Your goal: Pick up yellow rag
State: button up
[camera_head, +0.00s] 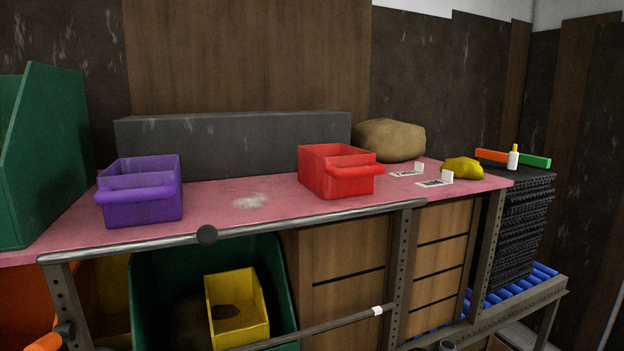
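A yellow rag (462,168) lies crumpled on the pink-topped bench (300,202), near its right end. It sits just right of small white cards and in front of the dark stack at the right. Nothing covers it in the head view. My gripper does not show in this view.
A red bin (335,171) and a purple bin (140,190) stand on the bench. A tan sack (390,140) sits behind the white cards (435,182). A grey metal rail (240,229) runs along the front edge. A black stack (522,215) with a small bottle (513,158) stands at the right.

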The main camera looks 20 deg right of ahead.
aim_at(463, 168)
jog(key=z, duration=1.4)
jog(key=u, duration=1)
jog(key=i+l+z, duration=0.35)
jog(key=i, duration=0.15)
jog(key=i+l+z, duration=0.1)
jog(key=i+z, duration=0.25)
jog(key=i, duration=0.15)
